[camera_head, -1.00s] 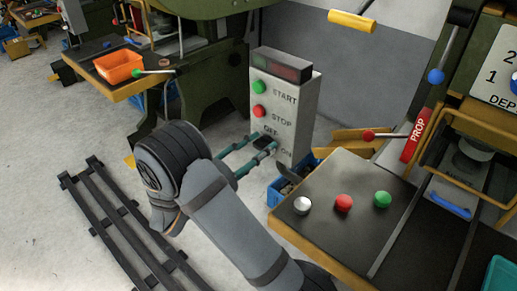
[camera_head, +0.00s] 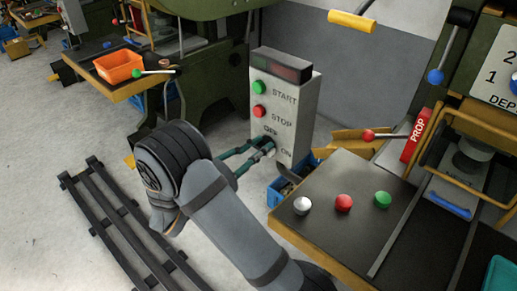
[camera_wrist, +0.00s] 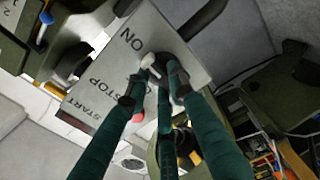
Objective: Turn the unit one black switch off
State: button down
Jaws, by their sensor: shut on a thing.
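The grey control box (camera_head: 292,117) stands upright with a green START button, a red STOP button and OFF and ON labels. The black switch (camera_wrist: 160,60) sits low on its front face by the ON label, with a pale lever part showing; my fingers largely cover it. My gripper (camera_head: 262,150) reaches in from the left in the head view, its green fingers at the switch. In the wrist view my gripper (camera_wrist: 157,78) has its dark fingertips closed around the switch. The exact angle of the switch is hard to tell.
A table with silver, red and green knobs (camera_head: 343,203) stands right of the box. A blue bin (camera_head: 278,192) sits at the box's foot. An orange tray (camera_head: 119,67) rests on a machine bench at the back left. A dark rail frame (camera_head: 125,235) lies on the floor.

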jog(key=shift+r+n+p, duration=0.1)
jog(key=shift+n+p, duration=0.3)
jog(key=shift+p, duration=0.1)
jog(key=n+p, duration=0.2)
jog(key=p, duration=0.1)
jog(key=shift+a+r+n, duration=0.1)
jog(key=shift+n, duration=0.3)
jog(key=n+p, duration=0.5)
jog(key=shift+w, duration=0.1)
jog(key=n+p, duration=0.1)
jog(key=n, duration=0.2)
jog(key=n+p, duration=0.1)
jog(key=shift+a+f+n+p, duration=0.1)
jog(key=shift+f+n+p, duration=0.15)
jog(key=shift+n+p, duration=0.15)
jog(key=n, duration=0.1)
jog(key=n+p, duration=0.1)
jog(key=n, duration=0.2)
jog(key=shift+f+p, duration=0.25)
jog(key=shift+p, duration=0.05)
jog(key=shift+n, duration=0.4)
jog(key=c, duration=1.5)
grip_release()
